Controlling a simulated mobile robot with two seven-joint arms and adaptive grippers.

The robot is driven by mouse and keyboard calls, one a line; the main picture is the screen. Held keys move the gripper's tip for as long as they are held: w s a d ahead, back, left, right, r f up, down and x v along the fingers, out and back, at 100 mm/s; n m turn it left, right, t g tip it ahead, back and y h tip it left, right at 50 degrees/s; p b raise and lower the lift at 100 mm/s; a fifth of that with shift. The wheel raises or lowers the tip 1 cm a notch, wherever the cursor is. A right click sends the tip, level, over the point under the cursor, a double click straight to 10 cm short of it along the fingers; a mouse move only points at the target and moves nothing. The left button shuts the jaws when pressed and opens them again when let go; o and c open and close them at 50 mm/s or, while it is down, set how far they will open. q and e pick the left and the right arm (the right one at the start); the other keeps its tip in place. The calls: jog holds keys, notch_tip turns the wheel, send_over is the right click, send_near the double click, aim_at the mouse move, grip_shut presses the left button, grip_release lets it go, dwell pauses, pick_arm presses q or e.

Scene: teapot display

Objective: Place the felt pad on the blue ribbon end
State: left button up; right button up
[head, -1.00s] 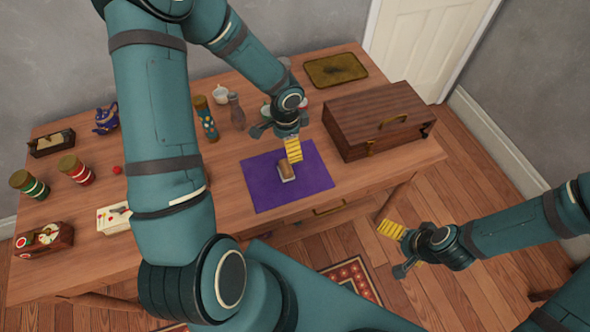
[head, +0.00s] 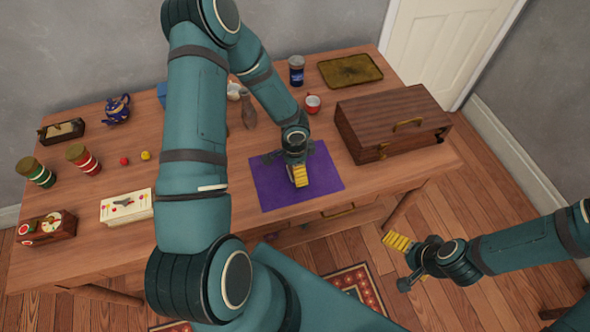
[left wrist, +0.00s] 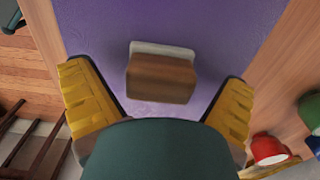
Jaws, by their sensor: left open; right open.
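A small brown block with a pale, whitish edge (left wrist: 162,75) lies on the purple cloth (head: 268,195); I take it for the felt pad but cannot be sure. My left gripper (head: 295,173) is open over the cloth. In the left wrist view its yellow fingers stand apart on either side of the block, not touching it. In the head view this gripper hides most or all of the block. My right gripper (head: 407,263) is open and empty, off the table at the lower right. I cannot make out a blue ribbon end.
A wooden chest (head: 385,118) stands right of the cloth. A red mug (head: 313,104), a blue jar (head: 296,70), a vase (head: 248,110) and a dark tray (head: 350,70) are behind. A white card box (head: 126,207), striped jars and a teapot (head: 117,108) stand left.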

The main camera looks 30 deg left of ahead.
pick_arm(q)
jog(key=shift+f, duration=0.6)
jog(key=c, duration=1.3)
jog(key=shift+c, duration=0.2)
notch_tip(320, 180, up, 10)
jog(key=shift+p, duration=1.1)
